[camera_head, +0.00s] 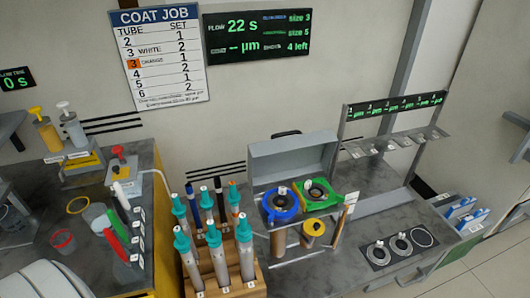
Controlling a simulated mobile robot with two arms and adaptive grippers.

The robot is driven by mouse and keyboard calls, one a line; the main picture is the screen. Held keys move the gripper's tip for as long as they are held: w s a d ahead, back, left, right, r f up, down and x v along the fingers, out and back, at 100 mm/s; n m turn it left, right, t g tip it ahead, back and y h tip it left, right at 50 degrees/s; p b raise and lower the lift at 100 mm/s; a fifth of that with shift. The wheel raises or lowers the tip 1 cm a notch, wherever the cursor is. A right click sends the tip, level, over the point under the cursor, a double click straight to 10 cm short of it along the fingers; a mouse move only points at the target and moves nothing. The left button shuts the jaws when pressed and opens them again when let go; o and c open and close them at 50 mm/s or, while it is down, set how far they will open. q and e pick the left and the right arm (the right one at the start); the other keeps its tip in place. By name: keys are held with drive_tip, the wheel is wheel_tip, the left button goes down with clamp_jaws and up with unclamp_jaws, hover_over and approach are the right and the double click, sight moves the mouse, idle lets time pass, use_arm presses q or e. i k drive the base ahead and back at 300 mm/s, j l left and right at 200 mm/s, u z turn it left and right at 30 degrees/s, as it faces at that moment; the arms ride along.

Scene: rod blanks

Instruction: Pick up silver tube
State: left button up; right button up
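A wooden rack (252,289) stands at the front centre of the bench. It holds several upright silver-grey tubes with teal tops. Three in front are plainest: a left silver tube (192,266), a middle silver tube (220,264) and a right silver tube (246,258). Behind them stand more slim pieces, some with teal tops, one dark blue (195,203) and one black with an orange tip (220,197). The tubes' lower ends are hidden in the rack. Neither of my grippers shows clearly in this view.
Left of the rack are a red, a green and a white marker-like tube (120,197) in a holder. Right of it stands a grey box (292,160) with a blue ring (281,205) and a green ring piece (317,193). A job board (160,60) hangs behind.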

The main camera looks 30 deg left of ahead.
sight(244, 235)
drive_tip(key=u, duration=1.05)
drive_tip(key=j, duration=0.1)
